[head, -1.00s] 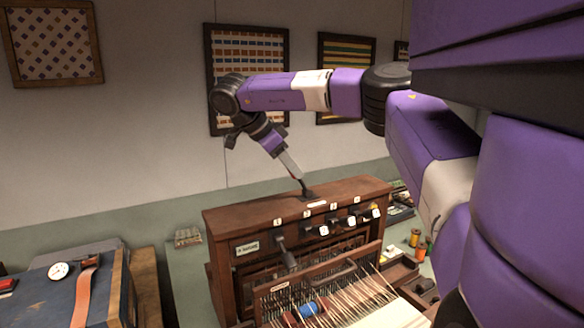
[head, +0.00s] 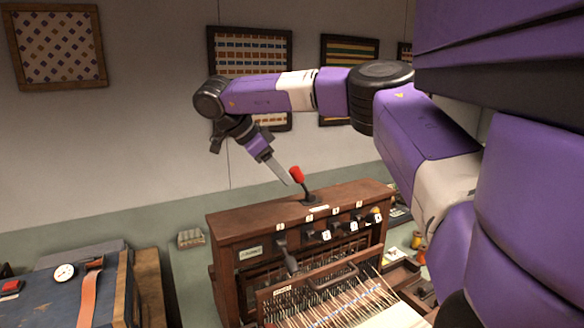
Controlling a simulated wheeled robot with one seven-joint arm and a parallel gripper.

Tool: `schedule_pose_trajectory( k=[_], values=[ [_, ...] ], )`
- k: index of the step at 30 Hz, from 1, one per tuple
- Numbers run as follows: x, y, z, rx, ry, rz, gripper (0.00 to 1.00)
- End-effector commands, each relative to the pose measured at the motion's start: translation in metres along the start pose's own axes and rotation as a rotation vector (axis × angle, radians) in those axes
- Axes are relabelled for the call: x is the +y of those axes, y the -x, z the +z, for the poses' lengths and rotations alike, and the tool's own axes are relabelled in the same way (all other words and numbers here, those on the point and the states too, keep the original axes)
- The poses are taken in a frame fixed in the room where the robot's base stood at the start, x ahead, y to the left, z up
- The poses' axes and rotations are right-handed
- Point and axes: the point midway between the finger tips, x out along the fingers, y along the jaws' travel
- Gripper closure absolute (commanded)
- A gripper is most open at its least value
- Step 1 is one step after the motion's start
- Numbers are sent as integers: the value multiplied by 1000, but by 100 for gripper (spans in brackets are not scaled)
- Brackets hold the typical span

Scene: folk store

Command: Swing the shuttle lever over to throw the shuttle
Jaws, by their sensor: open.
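The shuttle lever (head: 297,175) has a red knob and a dark shaft in a slot on top of the brown wooden loom (head: 240,222). It leans to the left in the head view. My gripper (head: 288,179) comes down from the upper left, with its tip just left of the red knob. I cannot tell whether it touches the lever. It is open and holds nothing. No shuttle shows among the pale warp threads (head: 350,302) at the loom's front.
Several small dark levers with white number tags line the loom's front, including a larger one (head: 287,258) at left. A blue-topped chest (head: 50,300) with an orange strap stands at the left. A small grey box (head: 190,238) sits left of the loom.

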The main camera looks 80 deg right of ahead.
Motion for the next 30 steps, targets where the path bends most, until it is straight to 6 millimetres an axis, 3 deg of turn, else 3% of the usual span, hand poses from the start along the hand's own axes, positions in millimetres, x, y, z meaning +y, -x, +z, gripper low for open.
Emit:
schedule_pose_trajectory(
  k=[6, 12, 30],
  values=[
    [4, 30, 39, 0, 1, -2, 51],
    [8, 47, 60, 1, 0, 0, 51],
    [9, 53, 68, 0, -1, 1, 51]
  ],
)
